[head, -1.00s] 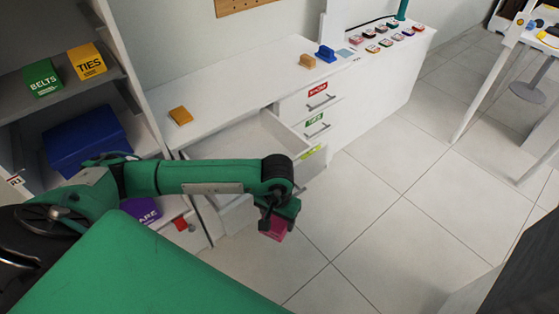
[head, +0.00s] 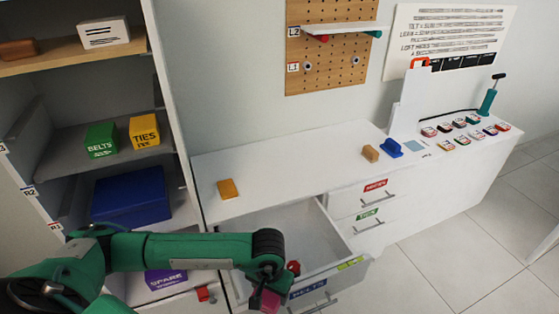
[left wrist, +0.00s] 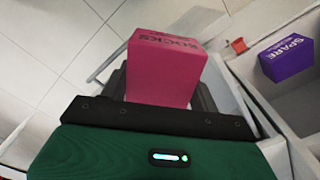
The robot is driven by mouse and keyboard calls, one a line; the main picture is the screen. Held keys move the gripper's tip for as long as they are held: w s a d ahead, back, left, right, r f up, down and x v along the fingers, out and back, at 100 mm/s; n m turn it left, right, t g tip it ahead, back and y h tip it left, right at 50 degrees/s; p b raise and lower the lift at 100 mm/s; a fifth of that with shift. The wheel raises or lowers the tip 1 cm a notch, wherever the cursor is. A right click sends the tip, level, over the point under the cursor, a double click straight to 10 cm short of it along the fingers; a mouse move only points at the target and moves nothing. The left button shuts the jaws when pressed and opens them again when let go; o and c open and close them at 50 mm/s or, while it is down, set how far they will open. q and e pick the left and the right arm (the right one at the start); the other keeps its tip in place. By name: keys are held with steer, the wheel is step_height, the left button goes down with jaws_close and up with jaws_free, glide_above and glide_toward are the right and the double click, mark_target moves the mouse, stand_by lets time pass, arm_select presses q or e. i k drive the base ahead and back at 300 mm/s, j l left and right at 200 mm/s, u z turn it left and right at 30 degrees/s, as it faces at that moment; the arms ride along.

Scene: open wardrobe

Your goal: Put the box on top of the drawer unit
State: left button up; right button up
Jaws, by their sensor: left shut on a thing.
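A pink box with dark lettering that looks like "SOCKS" (left wrist: 165,72) is held in my left gripper (head: 270,284). In the head view the pink box (head: 267,302) shows at the bottom, partly hidden by the gripper. The gripper fingers are shut on the box, clear of the tabletop. The white drawer unit (head: 300,160) stands behind, its long top mostly bare. One of its drawers (head: 305,240) is pulled open, and the gripper is at the near side of it. My right gripper is not in view.
On the unit's top are an orange block (head: 228,189), a tan block (head: 370,152), a blue stamp-like thing (head: 391,148) and several small cards.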

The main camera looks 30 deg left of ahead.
mark_target(285, 169)
steer(key=i+l+u, duration=0.8)
steer(key=i+l, duration=0.15)
steer(key=l, duration=0.1)
